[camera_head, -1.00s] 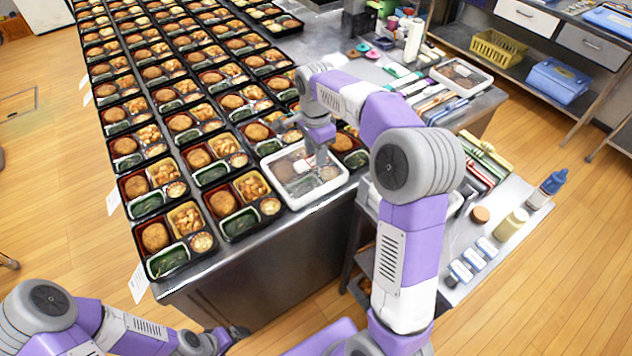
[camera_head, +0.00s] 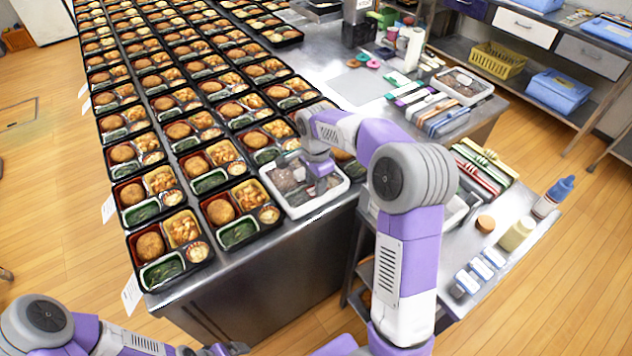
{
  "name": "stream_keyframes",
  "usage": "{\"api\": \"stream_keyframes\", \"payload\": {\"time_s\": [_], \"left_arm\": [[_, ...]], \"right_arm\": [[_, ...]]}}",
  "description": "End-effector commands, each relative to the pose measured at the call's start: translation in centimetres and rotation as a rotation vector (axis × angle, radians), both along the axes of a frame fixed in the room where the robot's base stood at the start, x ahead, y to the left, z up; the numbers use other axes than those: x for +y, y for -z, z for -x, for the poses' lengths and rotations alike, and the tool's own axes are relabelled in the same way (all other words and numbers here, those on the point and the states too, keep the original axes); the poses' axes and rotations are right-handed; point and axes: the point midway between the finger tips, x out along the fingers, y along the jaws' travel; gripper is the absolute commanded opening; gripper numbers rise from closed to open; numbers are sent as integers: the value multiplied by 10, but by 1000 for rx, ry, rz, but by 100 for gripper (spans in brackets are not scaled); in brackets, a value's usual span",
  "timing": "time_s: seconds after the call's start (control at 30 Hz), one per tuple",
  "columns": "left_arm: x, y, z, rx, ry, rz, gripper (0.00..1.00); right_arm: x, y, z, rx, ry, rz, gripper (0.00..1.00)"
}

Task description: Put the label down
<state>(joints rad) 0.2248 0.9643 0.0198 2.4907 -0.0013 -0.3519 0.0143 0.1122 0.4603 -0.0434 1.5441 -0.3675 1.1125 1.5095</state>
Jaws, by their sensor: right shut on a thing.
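My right gripper (camera_head: 319,187) points down over the white-rimmed tray (camera_head: 296,214) at the near right corner of the bento table. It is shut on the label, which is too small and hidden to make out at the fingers. Dark brown pieces lie in this tray. My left gripper (camera_head: 232,349) is at the bottom edge, low in front of the table, far from the tray, and its fingers are too small to read. White paper slips (camera_head: 131,294) hang along the table's left edge.
Rows of filled bento trays (camera_head: 165,274) cover the left of the steel table. Another white tray (camera_head: 484,94), utensils and bottles stand to the right. A side shelf holds a blue bottle (camera_head: 553,194) and a jar (camera_head: 517,234). Bare steel shows at the table's upper middle.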

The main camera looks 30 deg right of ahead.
Motion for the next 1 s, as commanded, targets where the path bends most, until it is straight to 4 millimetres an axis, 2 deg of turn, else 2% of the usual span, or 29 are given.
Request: {"api": "stream_keyframes", "payload": {"time_s": [0.03,0.2,0.43,0.53,0.67,0.8,1.0], "left_arm": [[0,1,0,0,0,0,92],[0,0,0,0,0,0,92],[0,0,0,0,0,0,92],[0,-3,0,0,0,0,92],[0,-11,0,0,0,0,92],[0,-21,0,0,0,0,92],[0,-32,0,0,0,0,92]], "right_arm": [[0,2,0,1,0,0,39],[0,1,0,1,-1,0,61],[0,0,0,1,-1,0,61],[0,-8,0,-2,-1,0,61],[0,-31,-1,-4,0,1,61],[0,-63,-1,-4,-1,2,61],[1,-102,-1,-2,-1,0,61]]}}
